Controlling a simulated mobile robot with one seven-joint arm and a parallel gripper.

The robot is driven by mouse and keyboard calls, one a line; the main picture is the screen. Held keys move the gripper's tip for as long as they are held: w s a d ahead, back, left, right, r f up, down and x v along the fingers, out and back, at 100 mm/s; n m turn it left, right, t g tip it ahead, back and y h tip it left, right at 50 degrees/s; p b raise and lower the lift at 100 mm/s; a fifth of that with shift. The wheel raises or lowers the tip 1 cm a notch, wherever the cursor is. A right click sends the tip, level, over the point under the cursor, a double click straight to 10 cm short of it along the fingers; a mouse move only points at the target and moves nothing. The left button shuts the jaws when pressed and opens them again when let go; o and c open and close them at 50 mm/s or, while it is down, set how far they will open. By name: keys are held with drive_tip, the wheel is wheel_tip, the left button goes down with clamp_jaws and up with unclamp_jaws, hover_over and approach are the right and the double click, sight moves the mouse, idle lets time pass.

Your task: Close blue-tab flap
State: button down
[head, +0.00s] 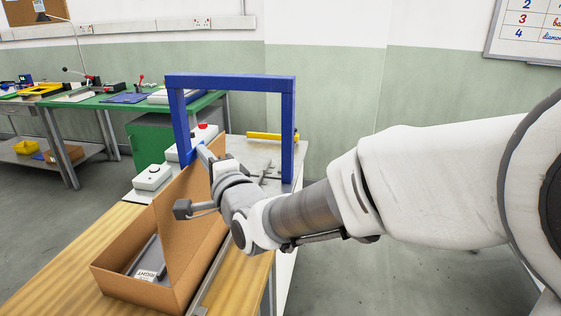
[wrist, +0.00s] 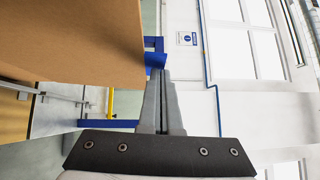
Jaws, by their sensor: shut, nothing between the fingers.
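An open cardboard box (head: 112,278) stands on the wooden bench in the head view. A tall brown flap (head: 182,222) rises from its right side, and its brown face (wrist: 75,40) fills the upper left of the wrist view. A small blue piece (wrist: 155,60), apparently the tab, shows at the flap's edge, right at my fingertips. My gripper (head: 204,154) is at the far upper edge of the flap, on its right side. In the wrist view my gripper (wrist: 161,75) has its fingers together and empty. Whether they touch the tab I cannot tell.
A blue gantry frame (head: 232,80) stands just behind the flap, close to my gripper. A white box with a button (head: 152,178) stands left of it. A grey item with a white label (head: 150,273) lies inside the box. A yellow bar (head: 270,136) lies behind.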

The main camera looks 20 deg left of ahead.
drive_tip(key=s+a+f+n+g+h+p, duration=0.1)
drive_tip(key=a+n+h+p, duration=0.15)
drive_tip(key=a+p, duration=0.6)
drive_tip(key=s+a+f+n+g+h+p, duration=0.1)
drive_tip(key=a+n+g+h+p, duration=0.15)
drive_tip(key=a+p, duration=0.55)
drive_tip(key=a+f+b, duration=0.3)
drive_tip(key=a+f, duration=0.3)
drive_tip(key=f, duration=0.4)
drive_tip(key=s+a+f+t+b, duration=0.1)
drive_tip(key=a+f+b, duration=0.2)
drive_tip(key=a+f, duration=0.4)
drive_tip(key=shift+f, duration=1.65)
drive_tip(key=b+v, duration=0.1)
drive_tip(key=v, duration=1.6)
drive_tip(key=shift+s+r, duration=0.15)
drive_tip(key=shift+s, duration=0.05)
